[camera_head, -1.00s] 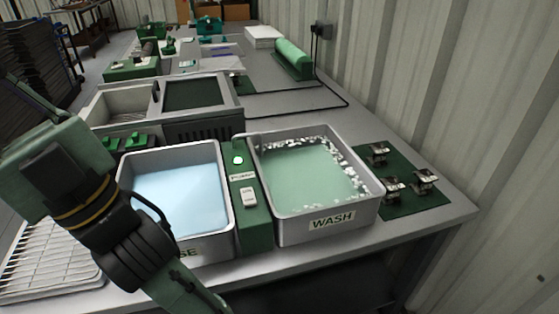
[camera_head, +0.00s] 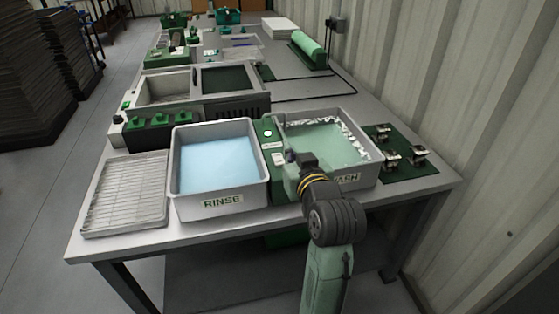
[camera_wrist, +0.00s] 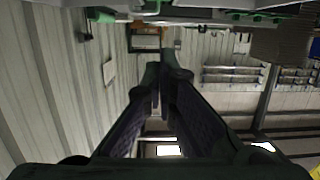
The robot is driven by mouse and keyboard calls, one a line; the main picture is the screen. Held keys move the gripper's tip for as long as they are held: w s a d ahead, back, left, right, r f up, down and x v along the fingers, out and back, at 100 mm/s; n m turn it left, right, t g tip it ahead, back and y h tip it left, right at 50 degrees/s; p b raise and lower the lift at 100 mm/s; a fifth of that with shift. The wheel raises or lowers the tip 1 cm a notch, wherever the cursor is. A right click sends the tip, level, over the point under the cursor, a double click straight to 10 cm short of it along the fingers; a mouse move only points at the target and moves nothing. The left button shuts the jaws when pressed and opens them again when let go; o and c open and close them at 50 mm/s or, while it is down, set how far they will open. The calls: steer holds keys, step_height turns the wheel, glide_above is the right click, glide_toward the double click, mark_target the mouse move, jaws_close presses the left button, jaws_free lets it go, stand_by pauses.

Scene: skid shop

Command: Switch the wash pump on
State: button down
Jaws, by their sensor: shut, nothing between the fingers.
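The green pump panel (camera_head: 281,188) stands between the two sinks. It carries a pale round lamp or button (camera_head: 267,133) near the back, a small label, and a white rocker switch (camera_head: 278,158) below it. Which side of the rocker is pressed is too small to tell. The wash tank (camera_head: 369,176) to its right holds green liquid with white foam along the back and right. My gripper (camera_head: 290,157) is just right of the switch, partly hidden by my wrist; whether it touches is unclear. In the wrist view my fingers (camera_wrist: 160,80) are together and empty.
The rinse tank (camera_head: 188,206) with blue liquid is left of the panel, and a wire rack (camera_head: 125,205) lies further left. A green mat (camera_head: 416,181) with metal clamps is at right. The corrugated wall (camera_head: 450,90) closes off the right side.

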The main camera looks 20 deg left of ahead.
steer(key=shift+s+d+f+h, duration=0.1)
steer(key=shift+d+f+h, duration=0.2)
steer(key=shift+d+f, duration=0.35)
steer(key=shift+a, duration=0.15)
steer(key=p, duration=0.3)
glide_above(278, 160)
steer(key=s+d, duration=0.2)
steer(key=shift+w+f, duration=0.25)
steer(key=shift+f, duration=0.9)
step_height(278, 160, down, 3)
steer(key=shift+s+d+r, duration=0.1)
steer(key=shift+s+d, duration=0.05)
steer(key=shift+f+p, duration=0.3)
steer(key=shift+f, duration=0.4)
steer(key=shift+f, duration=0.1)
